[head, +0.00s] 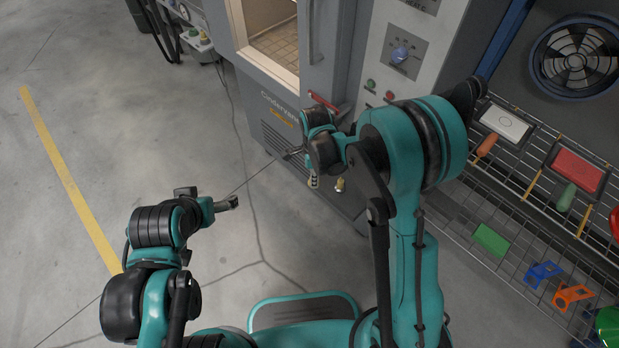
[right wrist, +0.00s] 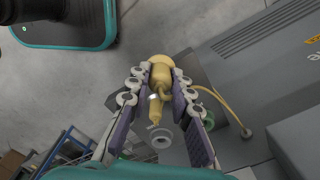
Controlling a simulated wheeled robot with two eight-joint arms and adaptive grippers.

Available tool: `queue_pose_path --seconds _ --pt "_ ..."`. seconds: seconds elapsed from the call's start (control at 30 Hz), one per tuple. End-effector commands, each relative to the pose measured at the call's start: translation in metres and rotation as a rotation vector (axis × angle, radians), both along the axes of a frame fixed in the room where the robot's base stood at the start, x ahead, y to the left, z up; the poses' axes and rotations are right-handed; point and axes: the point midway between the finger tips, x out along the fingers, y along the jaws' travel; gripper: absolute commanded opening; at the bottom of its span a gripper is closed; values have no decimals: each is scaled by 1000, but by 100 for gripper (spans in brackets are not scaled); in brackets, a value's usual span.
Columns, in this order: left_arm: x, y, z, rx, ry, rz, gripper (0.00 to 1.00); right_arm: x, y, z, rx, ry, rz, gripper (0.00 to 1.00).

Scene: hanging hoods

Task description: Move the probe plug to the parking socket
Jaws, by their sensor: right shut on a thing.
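My right gripper (right wrist: 160,82) is shut on the yellow probe plug (right wrist: 158,75) in the right wrist view, with a finger on each side of it. A yellow cable (right wrist: 222,98) curves from the plug to a round fitting (right wrist: 246,132) on the grey machine. A pale ring-shaped fitting (right wrist: 162,139) shows below the plug, apart from its tip; I cannot tell whether it is the parking socket. In the head view the right gripper (head: 326,181) is beside the oven cabinet's front, partly hidden by my arm. My left gripper (head: 226,204) is over bare floor, empty; its finger gap is unclear.
The oven cabinet (head: 291,133) has an open chamber above and a control panel (head: 401,55) at its right. A wire rack (head: 455,212) with trays and coloured parts stands at right, below a fan (head: 577,60). The floor (head: 130,130) at left is clear.

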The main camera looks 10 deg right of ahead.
Motion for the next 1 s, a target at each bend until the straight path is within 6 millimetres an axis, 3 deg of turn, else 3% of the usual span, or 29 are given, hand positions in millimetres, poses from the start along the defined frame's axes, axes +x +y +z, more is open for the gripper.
queue_pose_path --seconds 0.23,1.0 --pt "-6 11 3 0 0 -1 86 -6 7 5 0 0 -1 0" --pt "-5 10 25 1 1 -1 86 -5 7 37 1 1 0 0"
